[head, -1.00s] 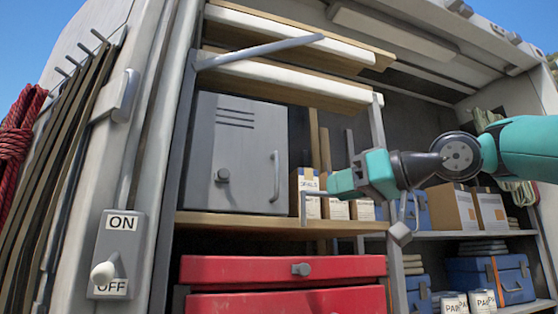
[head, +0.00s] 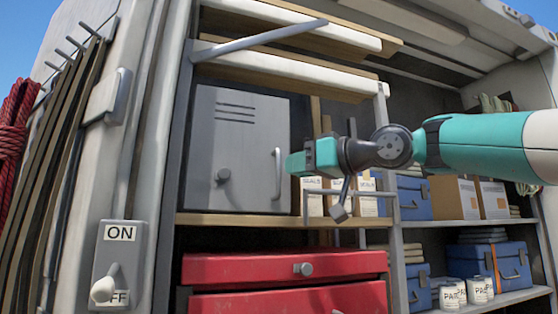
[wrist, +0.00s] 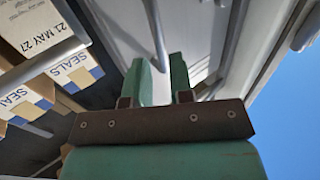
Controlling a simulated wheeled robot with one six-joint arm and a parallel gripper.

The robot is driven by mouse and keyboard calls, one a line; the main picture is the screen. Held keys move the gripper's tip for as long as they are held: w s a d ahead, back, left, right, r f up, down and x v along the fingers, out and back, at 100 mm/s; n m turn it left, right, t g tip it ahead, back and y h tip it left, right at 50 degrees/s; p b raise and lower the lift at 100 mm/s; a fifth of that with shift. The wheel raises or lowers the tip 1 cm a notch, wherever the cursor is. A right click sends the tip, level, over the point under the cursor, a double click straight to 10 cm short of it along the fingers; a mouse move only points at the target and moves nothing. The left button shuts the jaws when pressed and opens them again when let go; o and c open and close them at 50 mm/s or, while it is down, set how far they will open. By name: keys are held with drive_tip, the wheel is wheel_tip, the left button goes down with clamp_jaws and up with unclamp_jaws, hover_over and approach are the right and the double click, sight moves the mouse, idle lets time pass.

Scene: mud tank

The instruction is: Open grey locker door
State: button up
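The grey locker (head: 238,140) stands on the upper wooden shelf with its door shut. Its door has vent slots, a round knob (head: 223,175) at lower left and a vertical bar handle (head: 277,174) at the right edge. My teal gripper (head: 292,164) is just right of the handle, at about its height, pointing left. In the wrist view, my gripper's two fingers (wrist: 160,82) are apart with a gap between them. A grey bar (wrist: 156,32), seemingly the handle, runs down to the fingertips. I cannot tell whether they touch it.
Boxes labelled SEALS (head: 366,193) stand right of the locker, close under my arm. A slanted grey bar (head: 262,38) crosses above the locker. Red drawers (head: 245,268) are below the shelf. An ON/OFF switch (head: 118,265) is at left.

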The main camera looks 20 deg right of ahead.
sight(280, 169)
drive_tip(key=p+x, duration=0.1)
drive_tip(key=x, duration=0.4)
drive_tip(key=shift+p, duration=0.4)
clamp_jaws()
